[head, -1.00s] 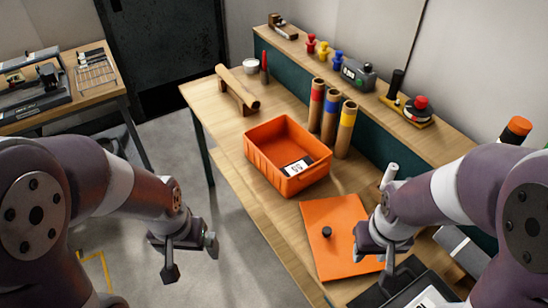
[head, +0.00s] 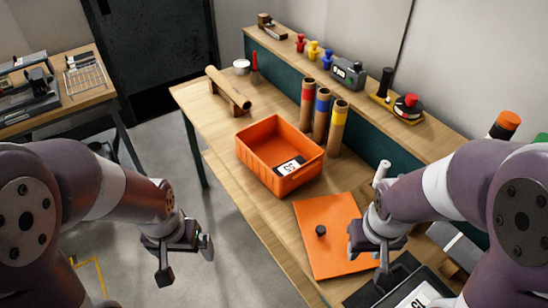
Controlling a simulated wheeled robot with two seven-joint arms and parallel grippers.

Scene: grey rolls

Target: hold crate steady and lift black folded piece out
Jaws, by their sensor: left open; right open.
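The orange crate (head: 262,178) stands open and upright on the wooden bench. A small black-and-white piece with dark marks (head: 291,166) shows at its near right side. I cannot tell whether it is a label or part of a folded piece, and no other black piece is clear inside. My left gripper (head: 186,262) is open and empty over the floor, left of the bench and apart from the crate. My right gripper (head: 367,262) is open and empty over the right edge of an orange board, to the right of and nearer than the crate.
The orange board (head: 325,255) with a black knob (head: 320,230) lies in front of the crate. Banded cardboard tubes (head: 321,115) stand close behind it. A wooden roll on a stand (head: 228,88) is at the far left. Dark trays (head: 385,290) lie at the near right.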

